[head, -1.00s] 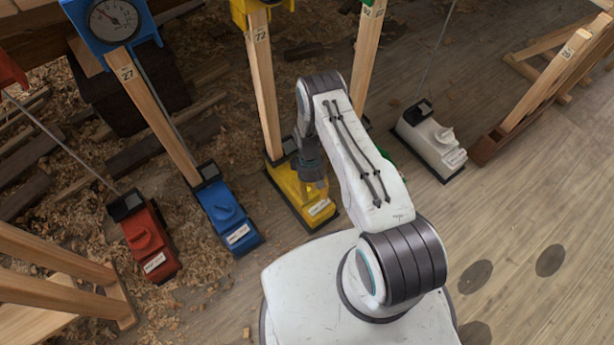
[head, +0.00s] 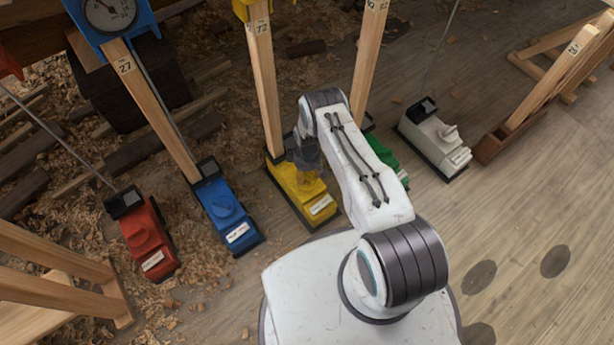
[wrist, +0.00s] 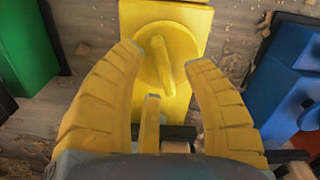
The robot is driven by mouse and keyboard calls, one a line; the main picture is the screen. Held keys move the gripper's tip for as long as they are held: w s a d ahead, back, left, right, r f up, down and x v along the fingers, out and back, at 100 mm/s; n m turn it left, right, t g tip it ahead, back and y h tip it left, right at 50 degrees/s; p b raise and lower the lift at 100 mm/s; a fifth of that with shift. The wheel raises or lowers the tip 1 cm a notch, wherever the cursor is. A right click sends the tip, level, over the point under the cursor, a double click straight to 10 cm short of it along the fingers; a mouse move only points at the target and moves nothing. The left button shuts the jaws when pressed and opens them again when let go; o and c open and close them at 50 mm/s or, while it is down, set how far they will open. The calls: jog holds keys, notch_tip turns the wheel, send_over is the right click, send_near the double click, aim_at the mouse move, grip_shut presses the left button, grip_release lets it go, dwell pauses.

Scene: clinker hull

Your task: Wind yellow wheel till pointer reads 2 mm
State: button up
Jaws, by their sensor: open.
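The yellow wheel (wrist: 158,62) is a round disc with a raised bar across it, on top of the yellow box (head: 318,206). The box stands on the floor at the foot of the post marked 72. In the wrist view my gripper (wrist: 163,68) is open, its yellow fingers spread either side of the wheel's near part. No grip on the bar shows, and I cannot tell whether any finger touches the wheel. In the head view my gripper (head: 306,155) hangs over the yellow box and hides its wheel. The yellow housing (head: 243,9) atop the post is cut off; no pointer shows.
A blue box (head: 226,212) and a red box (head: 147,240) stand to the left, a green box (head: 385,157) and a white box (head: 435,140) to the right. A blue dial (head: 110,14) tops post 27. Wooden trestles flank the row. Floor at lower right is clear.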

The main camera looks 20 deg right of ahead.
jog(key=shift+f, duration=0.65)
grip_shut()
